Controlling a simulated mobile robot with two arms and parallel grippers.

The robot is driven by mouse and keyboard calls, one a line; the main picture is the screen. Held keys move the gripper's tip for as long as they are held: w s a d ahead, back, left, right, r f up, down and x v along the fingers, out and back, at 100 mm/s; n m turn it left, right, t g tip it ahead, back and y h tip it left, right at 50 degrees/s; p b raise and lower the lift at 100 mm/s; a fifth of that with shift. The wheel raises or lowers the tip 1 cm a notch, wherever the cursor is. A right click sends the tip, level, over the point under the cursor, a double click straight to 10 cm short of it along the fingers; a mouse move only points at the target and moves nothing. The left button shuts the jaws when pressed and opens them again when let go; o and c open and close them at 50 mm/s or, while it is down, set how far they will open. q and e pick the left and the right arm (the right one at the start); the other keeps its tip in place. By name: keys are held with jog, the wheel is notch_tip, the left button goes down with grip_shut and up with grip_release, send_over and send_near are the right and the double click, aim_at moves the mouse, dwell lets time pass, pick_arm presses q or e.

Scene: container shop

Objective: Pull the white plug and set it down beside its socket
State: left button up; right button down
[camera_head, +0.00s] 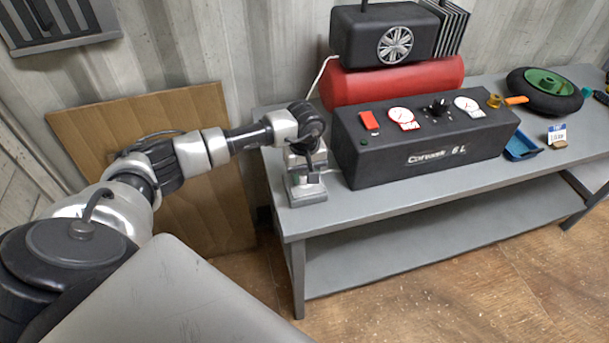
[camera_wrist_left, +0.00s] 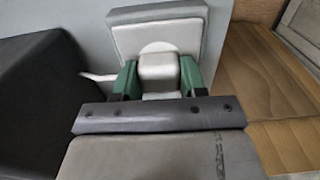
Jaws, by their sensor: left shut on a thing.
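My left gripper (camera_head: 309,172) is over a grey socket box (camera_head: 305,196) at the left end of the bench. In the left wrist view its green fingers (camera_wrist_left: 159,76) are shut on the sides of the white plug (camera_wrist_left: 158,66), which looks light grey there. The plug is in front of the round white face of the socket box (camera_wrist_left: 160,14). I cannot tell whether its pins are in the socket. A short piece of white cord (camera_wrist_left: 96,76) shows left of the fingers. My right gripper is not in view.
A black compressor box (camera_head: 430,150) stands close right of the socket box on the grey bench (camera_head: 400,200). A red tank (camera_head: 395,82) is behind it, with a white cord (camera_head: 321,74) beside it. A wheel (camera_head: 545,90) and small parts lie farther right.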

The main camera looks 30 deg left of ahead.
aim_at(305, 172)
pick_arm(q)
jog(key=shift+r+p, duration=1.55)
jog(key=shift+r, duration=1.35)
